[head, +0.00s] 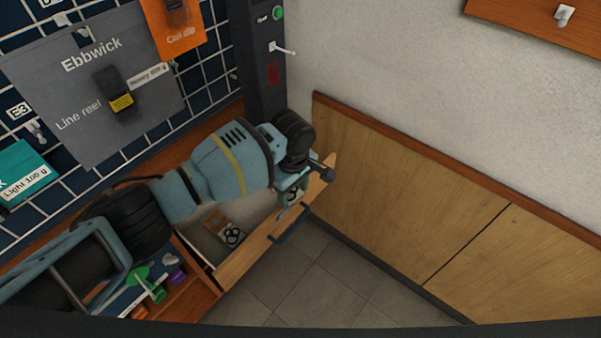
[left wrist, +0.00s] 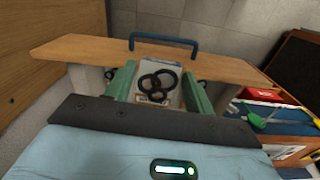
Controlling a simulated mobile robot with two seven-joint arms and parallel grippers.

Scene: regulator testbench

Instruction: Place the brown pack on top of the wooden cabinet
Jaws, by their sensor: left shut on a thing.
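My left gripper (head: 291,196) points down at the open wooden drawer (head: 262,245), near its front board. In the left wrist view its green fingers (left wrist: 157,82) are shut on a pack with black rings (left wrist: 155,95), which has a pale face and a thin brownish strip. I cannot tell if this is the brown pack. Another pack with black rings (head: 229,233), brownish at one side, lies in the drawer. The drawer belongs to a low brown wooden unit (head: 192,287). Wood panels (head: 405,200) line the right wall; I cannot tell which is the wooden cabinet. My right gripper is not in view.
A blue handle (head: 290,226) sticks out from the drawer front. Green and purple items (head: 150,284) lie on the unit left of the drawer. A tiled wall holds a grey Ebbwick board (head: 85,100). The grey floor (head: 330,285) in front is clear.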

